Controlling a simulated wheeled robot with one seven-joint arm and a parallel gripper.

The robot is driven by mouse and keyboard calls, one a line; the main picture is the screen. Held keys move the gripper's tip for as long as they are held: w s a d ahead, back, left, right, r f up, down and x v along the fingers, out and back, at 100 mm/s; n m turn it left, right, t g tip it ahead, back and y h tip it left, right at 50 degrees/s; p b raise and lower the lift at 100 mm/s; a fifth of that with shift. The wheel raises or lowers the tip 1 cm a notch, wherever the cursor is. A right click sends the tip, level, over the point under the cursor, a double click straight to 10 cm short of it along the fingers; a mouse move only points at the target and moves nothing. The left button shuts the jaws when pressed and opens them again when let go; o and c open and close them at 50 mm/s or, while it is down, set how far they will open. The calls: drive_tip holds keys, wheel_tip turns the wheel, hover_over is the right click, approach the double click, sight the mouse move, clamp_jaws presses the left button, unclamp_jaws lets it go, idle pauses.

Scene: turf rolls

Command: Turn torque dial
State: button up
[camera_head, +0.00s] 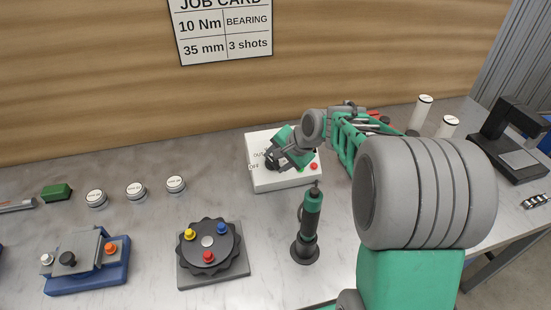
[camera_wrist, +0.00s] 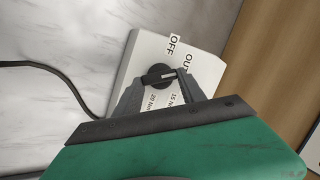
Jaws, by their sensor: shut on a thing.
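The torque dial (camera_wrist: 158,77) is a round black knob with a white pointer mark, on the face of a white control box (camera_head: 284,180). In the wrist view the pointer mark lies toward the right, between the OFF and OUT labels above and the 15 Nm label below. A 20 Nm label shows beside the 15 Nm one. My gripper (camera_wrist: 159,82) is shut on the dial, with one finger on each side of it. In the head view my gripper (camera_head: 274,160) covers most of the dial and part of the box face.
A green and black driver (camera_head: 309,222) stands upright in front of the box. A black round fixture (camera_head: 209,243) with coloured knobs and a blue fixture (camera_head: 88,266) sit to the left. White cylinders (camera_head: 422,110) stand behind my arm. A job card (camera_head: 222,35) reads 10 Nm.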

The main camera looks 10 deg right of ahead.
drive_tip(key=m+t, duration=0.1)
drive_tip(key=m, duration=0.2)
drive_tip(key=m+t+p, duration=0.1)
drive_tip(key=m, duration=0.2)
drive_tip(key=shift+s+d+f+y, duration=0.15)
drive_tip(key=shift+s+y, duration=0.05)
drive_tip(key=shift+y, duration=0.2)
idle(0.3)
drive_tip(key=o, duration=1.4)
drive_tip(key=shift+c, duration=0.2)
drive_tip(key=b+v, duration=0.1)
drive_tip(key=v, duration=0.6)
drive_tip(key=shift+s+r, duration=0.25)
drive_tip(key=shift+s, duration=0.05)
drive_tip(key=shift+d, duration=0.1)
